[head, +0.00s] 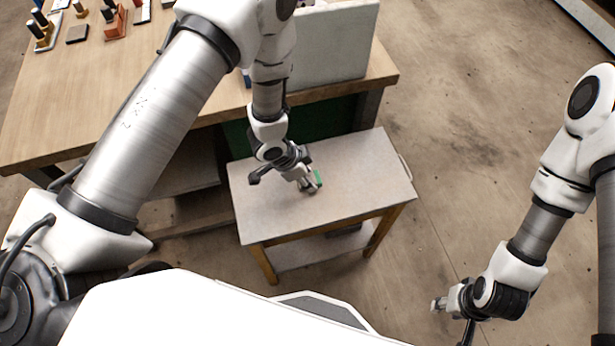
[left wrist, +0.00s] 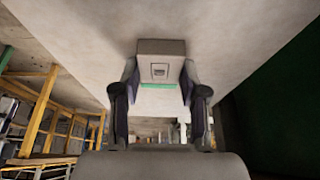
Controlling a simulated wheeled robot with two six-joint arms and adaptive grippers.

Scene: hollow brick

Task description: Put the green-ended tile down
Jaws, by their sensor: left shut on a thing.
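The green-ended tile is a grey block with a green end (head: 317,177), at the small table's top (head: 350,165). In the left wrist view the tile (left wrist: 160,48) sits between my two fingers, with a small square recess in its face and a green strip below. My left gripper (head: 309,186) is shut on it, pointing down at the middle of the small table. I cannot tell whether the tile touches the tabletop. My right gripper (head: 438,304) hangs over the floor at the lower right, away from the tile; its finger opening is unclear.
A larger wooden workbench (head: 60,130) stands behind and left, with several small fixtures at its far left. A pale upright panel (head: 330,45) stands on its right end. The small table's top is otherwise clear; open floor (head: 470,130) lies to the right.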

